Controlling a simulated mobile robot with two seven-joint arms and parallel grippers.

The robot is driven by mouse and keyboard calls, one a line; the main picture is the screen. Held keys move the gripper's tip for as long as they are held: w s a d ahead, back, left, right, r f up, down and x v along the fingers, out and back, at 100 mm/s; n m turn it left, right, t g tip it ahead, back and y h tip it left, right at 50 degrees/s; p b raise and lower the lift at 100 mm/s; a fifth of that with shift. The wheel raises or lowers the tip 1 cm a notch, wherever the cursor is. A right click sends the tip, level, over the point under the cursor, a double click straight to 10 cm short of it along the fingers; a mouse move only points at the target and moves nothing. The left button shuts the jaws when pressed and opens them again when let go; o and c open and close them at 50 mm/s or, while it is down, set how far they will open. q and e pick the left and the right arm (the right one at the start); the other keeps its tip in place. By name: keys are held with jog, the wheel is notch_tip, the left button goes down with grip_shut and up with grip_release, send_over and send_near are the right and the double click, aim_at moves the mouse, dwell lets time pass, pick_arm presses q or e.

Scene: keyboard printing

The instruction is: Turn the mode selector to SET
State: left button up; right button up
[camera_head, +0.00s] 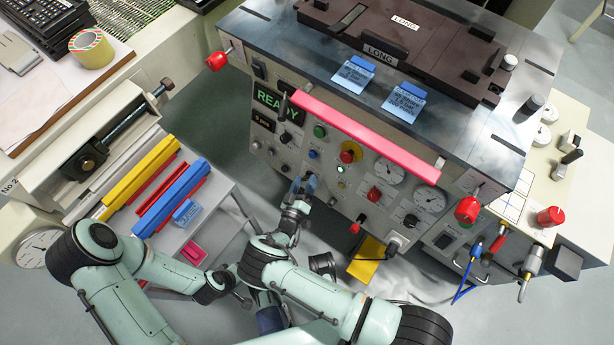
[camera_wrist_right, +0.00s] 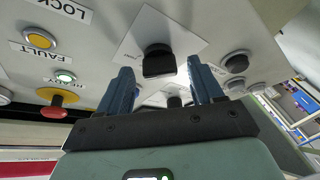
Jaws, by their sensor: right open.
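In the right wrist view, a black selector knob (camera_wrist_right: 158,60) sits on a white label plate on the grey panel. The lettering on that plate is too small to read. My right gripper (camera_wrist_right: 161,68) is open, with one blue finger on each side of the knob in the picture. I cannot tell whether the fingers touch it. In the head view, my right gripper (camera_head: 304,184) is at the lower left of the machine's front panel and hides the knob. My left arm comes in from the left, and its gripper cannot be made out clearly.
A pink-red bar (camera_head: 365,136) runs across the front above the controls. A red mushroom button (camera_head: 347,157) and a green READY screen (camera_head: 276,103) are close by. A side table holds yellow (camera_head: 141,172) and blue (camera_head: 172,198) bars. A yellow block (camera_head: 367,258) stands below the panel.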

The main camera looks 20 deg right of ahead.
dwell(0.3)
jog(key=c, duration=1.1)
jog(key=shift+o, duration=0.2)
